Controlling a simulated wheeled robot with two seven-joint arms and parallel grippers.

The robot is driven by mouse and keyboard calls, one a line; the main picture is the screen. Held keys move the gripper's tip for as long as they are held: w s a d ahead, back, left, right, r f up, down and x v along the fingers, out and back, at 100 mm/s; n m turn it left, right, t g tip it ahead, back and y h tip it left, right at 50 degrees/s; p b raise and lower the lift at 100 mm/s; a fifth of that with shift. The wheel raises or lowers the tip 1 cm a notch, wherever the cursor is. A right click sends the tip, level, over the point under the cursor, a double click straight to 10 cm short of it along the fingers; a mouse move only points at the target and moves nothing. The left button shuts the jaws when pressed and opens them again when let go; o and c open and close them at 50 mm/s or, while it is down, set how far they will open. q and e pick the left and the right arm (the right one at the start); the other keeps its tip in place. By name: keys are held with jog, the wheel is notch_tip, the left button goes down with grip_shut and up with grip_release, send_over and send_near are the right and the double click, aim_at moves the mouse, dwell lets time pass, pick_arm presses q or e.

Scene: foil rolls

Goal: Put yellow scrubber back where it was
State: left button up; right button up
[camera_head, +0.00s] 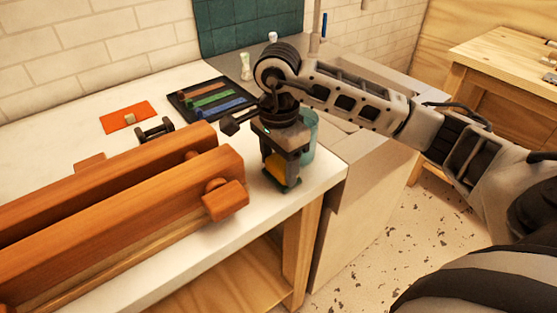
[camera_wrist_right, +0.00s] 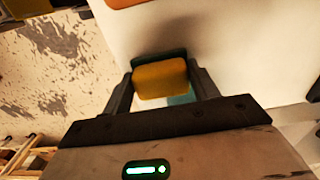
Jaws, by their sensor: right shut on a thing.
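The yellow scrubber (camera_head: 276,167), a yellow block with a dark green layer, is held between the fingers of my right gripper (camera_head: 284,168). The gripper points down over the right end of the white counter (camera_head: 318,170). In the right wrist view the scrubber (camera_wrist_right: 160,80) sits between both fingers, with its green layer behind it. I cannot tell whether its lower edge touches the counter. My left gripper is not in view.
Large wooden beams (camera_head: 130,225) fill the counter's left front. A teal container (camera_head: 311,135) stands just behind my right gripper, partly hidden. A black tray (camera_head: 183,107) with coloured bars and an orange mat (camera_head: 113,121) lie farther back. The counter's front edge is close.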

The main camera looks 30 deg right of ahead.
aim_at(278, 164)
jog(key=shift+f, duration=0.2)
jog(key=o, duration=1.1)
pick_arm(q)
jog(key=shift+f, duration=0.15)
pick_arm(e)
jog(key=shift+r, duration=0.1)
jog(key=shift+r, duration=0.6)
pick_arm(q)
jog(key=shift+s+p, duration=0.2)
jog(key=shift+p, duration=0.1)
pick_arm(e)
notch_tip(278, 164, up, 11)
